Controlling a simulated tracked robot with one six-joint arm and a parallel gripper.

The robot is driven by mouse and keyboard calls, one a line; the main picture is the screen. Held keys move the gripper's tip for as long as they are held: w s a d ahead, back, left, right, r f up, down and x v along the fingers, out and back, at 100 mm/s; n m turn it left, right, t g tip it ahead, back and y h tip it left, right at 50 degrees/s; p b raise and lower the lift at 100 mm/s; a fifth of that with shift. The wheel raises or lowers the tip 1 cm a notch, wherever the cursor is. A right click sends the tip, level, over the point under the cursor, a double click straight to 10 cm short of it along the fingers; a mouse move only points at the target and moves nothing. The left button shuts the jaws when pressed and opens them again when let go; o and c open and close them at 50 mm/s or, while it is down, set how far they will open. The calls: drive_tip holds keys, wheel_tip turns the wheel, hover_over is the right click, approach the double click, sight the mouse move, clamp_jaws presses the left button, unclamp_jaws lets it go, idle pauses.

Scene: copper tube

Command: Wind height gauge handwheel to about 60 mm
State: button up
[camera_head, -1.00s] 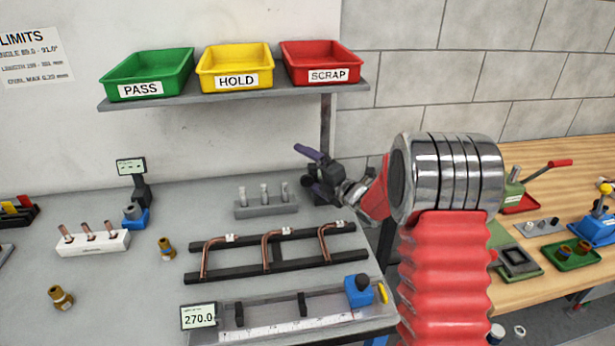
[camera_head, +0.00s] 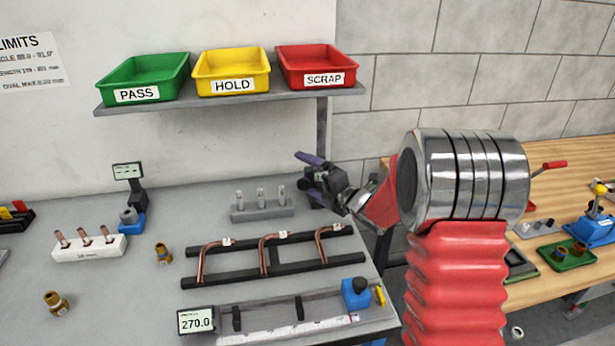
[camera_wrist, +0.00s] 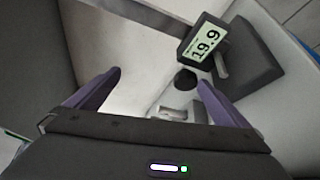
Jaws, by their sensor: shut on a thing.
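The height gauge shows in the wrist view by its display (camera_wrist: 207,43), which reads 19.9, with a dark grey body to the right. A round black knob (camera_wrist: 185,79) sits just below the display.
A shelf (camera_head: 240,100) with green, yellow and red trays stands above the gripper. A grey block with pins (camera_head: 262,212) is just left of it. A rack with bent copper tubes (camera_head: 275,262) lies in front. A wooden bench (camera_head: 560,160) is to the right.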

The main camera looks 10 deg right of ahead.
wheel_tip(320, 180, up, 3)
drive_tip(key=shift+s+f, duration=0.1)
drive_tip(key=shift+f, duration=0.05)
drive_tip(key=shift+c, duration=0.3)
drive_tip(key=shift+s+d+f, duration=0.1)
drive_tip(key=shift+s, duration=0.1)
drive_tip(key=c, duration=1)
drive_tip(key=shift+a+r+v, duration=0.1)
drive_tip(key=shift+r+v, duration=0.1)
drive_tip(key=shift+v, duration=1.95)
drive_tip(key=shift+a+r+v, duration=0.15)
drive_tip(key=shift+r+v, duration=0.1)
drive_tip(key=shift+v, duration=1.85)
drive_tip(key=shift+a+r+v, duration=0.1)
drive_tip(key=shift+r+v, duration=0.1)
drive_tip(key=shift+v, duration=1.95)
drive_tip(key=shift+c, duration=0.2)
drive_tip(key=shift+s, duration=0.1)
